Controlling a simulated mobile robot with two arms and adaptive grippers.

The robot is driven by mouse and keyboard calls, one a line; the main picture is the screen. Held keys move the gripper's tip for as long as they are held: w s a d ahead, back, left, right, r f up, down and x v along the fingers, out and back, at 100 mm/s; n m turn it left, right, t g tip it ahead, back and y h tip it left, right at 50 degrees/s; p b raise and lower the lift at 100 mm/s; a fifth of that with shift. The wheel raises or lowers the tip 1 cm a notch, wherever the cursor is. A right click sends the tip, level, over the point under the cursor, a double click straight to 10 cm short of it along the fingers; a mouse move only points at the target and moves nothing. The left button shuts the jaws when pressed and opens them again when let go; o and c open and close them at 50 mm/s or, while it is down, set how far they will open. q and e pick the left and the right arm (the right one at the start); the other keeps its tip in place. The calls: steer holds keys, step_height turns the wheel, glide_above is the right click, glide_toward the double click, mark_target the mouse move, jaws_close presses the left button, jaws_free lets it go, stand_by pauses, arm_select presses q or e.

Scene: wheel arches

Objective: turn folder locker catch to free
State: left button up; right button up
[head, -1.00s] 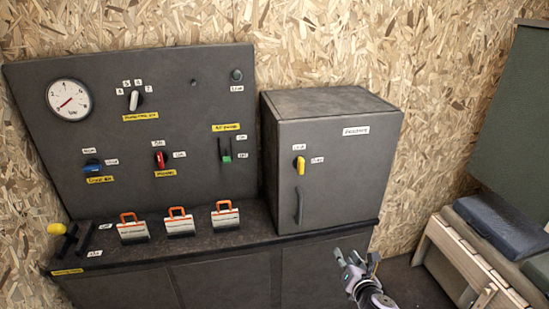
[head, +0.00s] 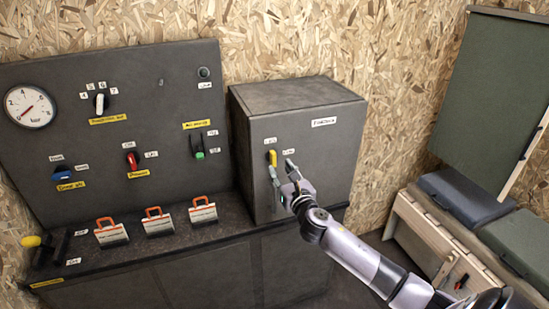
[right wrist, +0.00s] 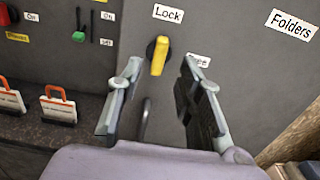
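The folder locker (head: 318,155) is a dark grey box on the counter with a "Folders" label (right wrist: 291,24). Its yellow catch (head: 272,157) is on the door and stands nearly upright, its upper end towards the "Lock" label (right wrist: 168,13). The "Free" label (right wrist: 198,60) is to its right, partly covered by a finger. My right gripper (head: 282,168) is open in front of the door; in the right wrist view (right wrist: 158,88) the catch shows between and beyond the two fingers, apparently untouched. My left gripper is not in view.
A control panel (head: 60,130) with a gauge, knobs and switches stands left of the locker. Several small orange-handled cases (head: 159,222) sit on the counter before it. A wooden bench (head: 420,235) with cushions is at the right.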

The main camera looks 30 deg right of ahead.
mark_target(275, 160)
steer(key=x, duration=0.6)
steer(key=shift+w, duration=0.15)
steer(key=shift+c, duration=0.5)
jaws_close()
